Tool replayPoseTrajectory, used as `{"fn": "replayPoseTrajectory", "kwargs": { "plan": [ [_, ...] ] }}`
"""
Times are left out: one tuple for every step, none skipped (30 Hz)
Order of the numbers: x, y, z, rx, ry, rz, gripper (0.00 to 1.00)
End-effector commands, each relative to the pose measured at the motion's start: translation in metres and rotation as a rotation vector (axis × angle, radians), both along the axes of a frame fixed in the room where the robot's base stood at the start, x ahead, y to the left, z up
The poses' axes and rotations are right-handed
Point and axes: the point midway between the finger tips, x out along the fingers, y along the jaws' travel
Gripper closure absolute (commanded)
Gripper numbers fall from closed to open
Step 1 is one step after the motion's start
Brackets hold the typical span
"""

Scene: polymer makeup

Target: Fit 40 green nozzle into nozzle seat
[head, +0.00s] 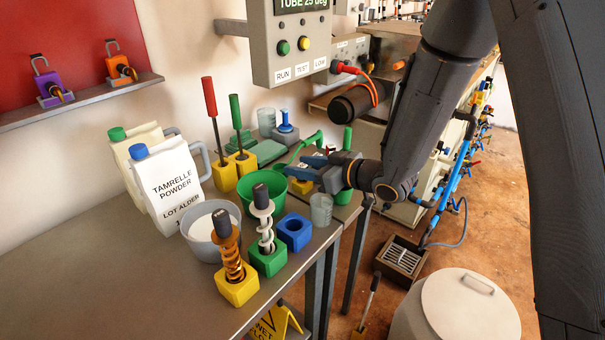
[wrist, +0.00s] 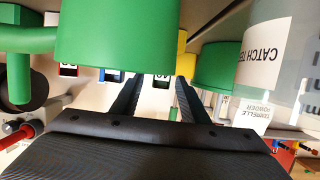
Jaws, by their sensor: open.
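In the head view my gripper (head: 296,167) reaches left over the bench, near the green bowl (head: 265,188). In the wrist view its two dark fingers (wrist: 156,98) are apart, and a large green rounded part (wrist: 150,35) hides their tips. I cannot tell whether this part is the 40 green nozzle or touches the fingers. A small label reading 40 (wrist: 161,78) shows behind, between the fingers. In the head view a green upright piece (head: 347,140) stands behind my gripper. A dark barrel (head: 353,101) is above it; I cannot make out the nozzle seat.
A clear beaker (head: 321,208) and a blue square block (head: 294,231) stand close in front of my gripper. Yellow (head: 237,290) and green (head: 268,259) blocks hold upright screws. A grey bucket (head: 203,235) and powder jugs (head: 170,185) are left. A control box (head: 290,45) hangs above.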

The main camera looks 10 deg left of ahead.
Motion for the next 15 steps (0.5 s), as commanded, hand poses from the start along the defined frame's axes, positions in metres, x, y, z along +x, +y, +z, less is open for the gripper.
{"fn": "replayPoseTrajectory", "kwargs": {
  "plan": [
    [-0.0001, -0.0001, -0.0001, 0.000, 0.000, 0.000, 0.59],
    [-0.0001, -0.0001, -0.0001, 0.000, 0.000, 0.000, 0.59],
    [-0.0002, -0.0001, 0.0000, 0.000, 0.000, 0.000, 0.63],
    [-0.0002, -0.0001, 0.0000, 0.000, 0.000, 0.000, 0.68],
    [-0.0002, -0.0001, 0.0000, 0.000, 0.000, 0.000, 0.73],
    [-0.0002, -0.0001, 0.0000, 0.000, 0.000, 0.000, 0.80],
    [-0.0002, -0.0001, 0.0000, 0.000, 0.000, 0.000, 0.85],
    [-0.0002, -0.0001, 0.0000, 0.000, 0.000, 0.000, 0.90],
    [-0.0002, -0.0002, 0.0000, 0.000, 0.000, 0.000, 0.96],
    [-0.0002, -0.0002, 0.0000, 0.000, 0.000, 0.000, 1.00],
    [-0.0003, -0.0002, 0.0000, 0.000, 0.000, 0.000, 1.00],
    [-0.0002, -0.0002, 0.0001, 0.000, 0.000, 0.000, 1.00],
    [-0.0002, -0.0002, 0.0001, 0.000, 0.000, 0.000, 1.00],
    [-0.0002, -0.0002, 0.0001, 0.000, 0.000, 0.000, 1.00],
    [-0.0002, -0.0002, 0.0001, 0.000, 0.000, 0.000, 1.00]
  ]
}}
